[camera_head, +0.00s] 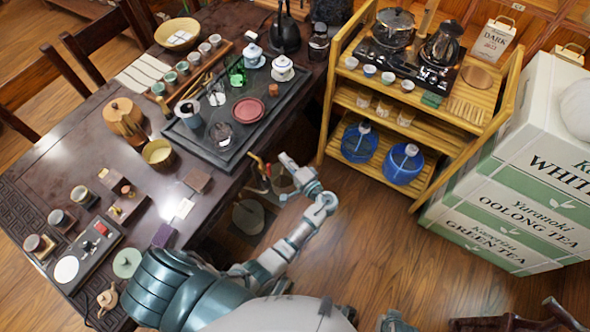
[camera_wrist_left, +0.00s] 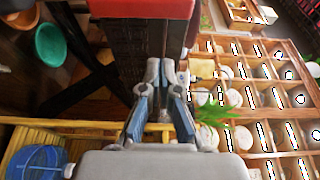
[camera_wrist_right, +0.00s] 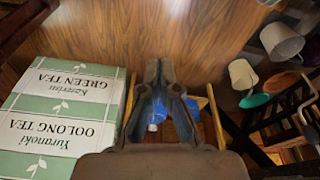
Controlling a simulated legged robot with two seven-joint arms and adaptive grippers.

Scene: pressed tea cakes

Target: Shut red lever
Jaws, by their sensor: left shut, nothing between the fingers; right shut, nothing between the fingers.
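A small brass-coloured fitting with a red part, perhaps the red lever (camera_head: 266,171), shows at the table's right edge, beside my left gripper (camera_head: 287,163). Its position is too small to read. My left gripper is shut and empty, apart from the fitting as far as I can tell. In the left wrist view, its fingers (camera_wrist_left: 160,68) are together below a dark block with a red top (camera_wrist_left: 140,8), which I cannot identify for sure. My right gripper (camera_wrist_right: 159,68) is shut and empty above the wooden floor in the right wrist view; I cannot make it out in the head view.
The dark table (camera_head: 60,160) carries a tea tray (camera_head: 185,140), cups and a small device with a red part (camera_head: 101,228). A wooden shelf cart (camera_head: 335,125) with blue jugs (camera_head: 404,165) stands right of it. White-green tea boxes (camera_head: 510,205) stand at right. Floor between is open.

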